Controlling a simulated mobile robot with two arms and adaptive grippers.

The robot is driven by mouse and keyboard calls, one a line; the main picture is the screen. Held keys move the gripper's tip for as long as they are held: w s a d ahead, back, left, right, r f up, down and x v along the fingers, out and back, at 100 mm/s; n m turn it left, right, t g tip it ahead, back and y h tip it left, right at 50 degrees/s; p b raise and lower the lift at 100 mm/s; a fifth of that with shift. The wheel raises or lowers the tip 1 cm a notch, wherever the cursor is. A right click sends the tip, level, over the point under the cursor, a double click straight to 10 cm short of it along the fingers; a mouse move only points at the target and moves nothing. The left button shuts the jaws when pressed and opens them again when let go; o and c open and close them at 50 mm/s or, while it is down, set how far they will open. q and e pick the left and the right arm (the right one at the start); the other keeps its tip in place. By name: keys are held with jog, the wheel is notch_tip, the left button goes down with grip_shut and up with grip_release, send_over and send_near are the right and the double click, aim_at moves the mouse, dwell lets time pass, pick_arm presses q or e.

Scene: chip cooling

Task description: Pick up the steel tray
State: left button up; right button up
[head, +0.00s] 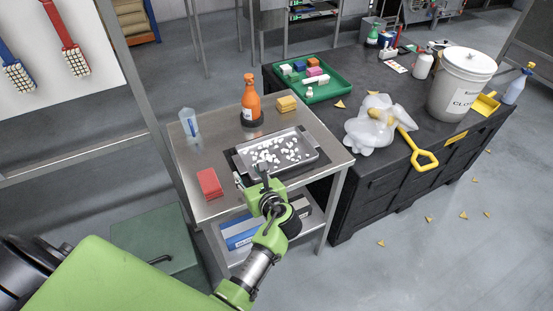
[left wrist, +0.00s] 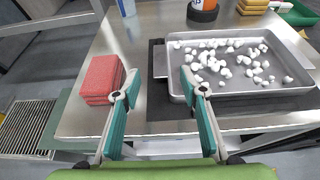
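The steel tray (head: 311,153) is a shallow grey tray holding many small white pieces. It lies on a dark mat (head: 238,161) on the steel cart. In the left wrist view the tray (left wrist: 262,97) is at the right, with a flat handle (left wrist: 160,60) on its left end. My left gripper (head: 264,180) is at the cart's near edge, in front of the tray. In the left wrist view its fingers (left wrist: 159,72) are spread wide with nothing between them. The right fingertip overlaps the tray's left near corner in the picture; I cannot tell whether they touch. My right gripper is not in view.
On the cart (head: 215,159) stand an orange bottle (head: 251,102), red blocks (head: 209,183), yellow sponges (head: 286,103) and a clear container (head: 189,123). A black bench (head: 385,190) at the right holds a green tray (head: 336,87), plastic bags and a white bucket (head: 459,85).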

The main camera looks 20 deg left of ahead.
aim_at(239, 162)
pick_arm(q)
jog(key=b+x, duration=0.2)
jog(key=x, duration=0.2)
jog(key=shift+f, duration=0.25)
jog(key=shift+w+a+b, duration=0.2)
jog(key=shift+a+b, duration=0.1)
jog(key=b+x, duration=0.4)
jog(key=b, duration=0.1)
jog(key=shift+f, duration=0.4)
jog(key=shift+w+a, duration=0.3)
jog(key=shift+w, duration=0.05)
grip_shut()
jog(key=shift+r, duration=0.15)
